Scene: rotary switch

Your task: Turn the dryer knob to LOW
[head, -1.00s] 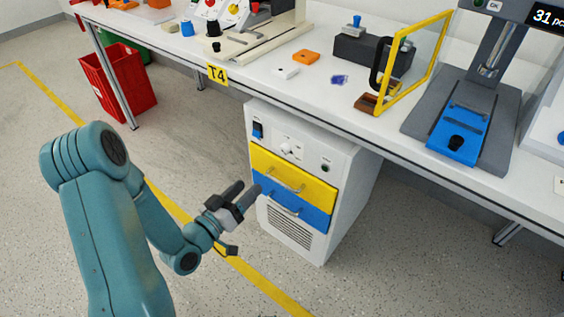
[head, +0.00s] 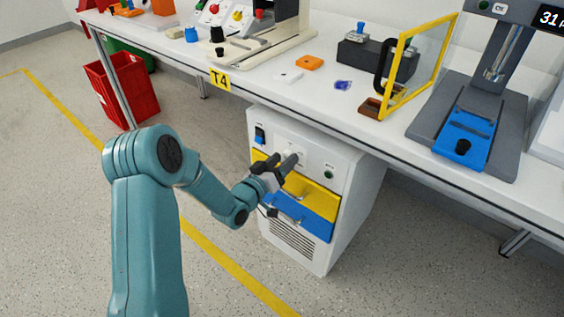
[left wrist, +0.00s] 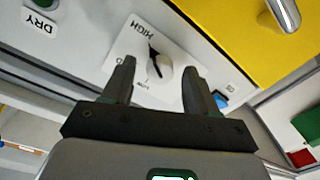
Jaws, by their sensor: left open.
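The white dryer cabinet (head: 352,205) stands under the bench. Its light knob (left wrist: 163,70) sits on a white plate (left wrist: 118,48) in the left wrist view. A dark mark on the knob lies on the side toward the HIGH label (left wrist: 138,27); the other labels are partly hidden or too small to read surely. My left gripper (head: 282,160) is in front of the dryer's control panel and hides much of the knob in the head view. In the left wrist view my open left gripper (left wrist: 157,70) has one finger to each side of the knob. Contact cannot be told. My right gripper is not in view.
A yellow drawer (head: 317,194) and a blue drawer (head: 315,224) with protruding handles are just below the panel. A blue rocker switch (head: 260,135) and a green DRY button (head: 328,174) flank the plate. The bench edge (head: 330,142) overhangs above. The floor in front is clear.

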